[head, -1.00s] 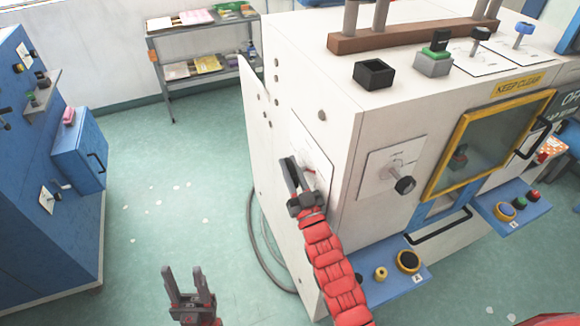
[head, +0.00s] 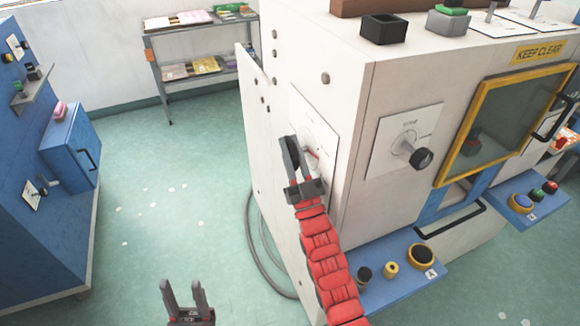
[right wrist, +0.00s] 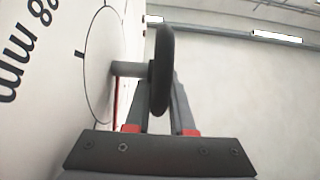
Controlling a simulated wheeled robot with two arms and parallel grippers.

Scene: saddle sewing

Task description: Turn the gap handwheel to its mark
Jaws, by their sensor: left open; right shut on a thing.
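The gap handwheel is a dark disc on a short grey shaft, seen nearly edge-on in the right wrist view (right wrist: 160,65). It stands out from a white round dial (right wrist: 98,60) with black tick marks and part of "mm" lettering. A thin red line shows beside the shaft. In the head view the dial plate (head: 318,130) is on the machine's left side, partly covered by my right gripper (head: 299,162). My right gripper is shut on the handwheel's rim. My left gripper (head: 187,293) is open and empty, low in the view, away from the machine.
A second dial plate with a black-knobbed handle (head: 421,158) is on the machine's front. Below it a blue shelf (head: 400,284) carries buttons. A blue cabinet (head: 35,220) stands left and a shelf rack (head: 205,70) behind. The floor between is clear.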

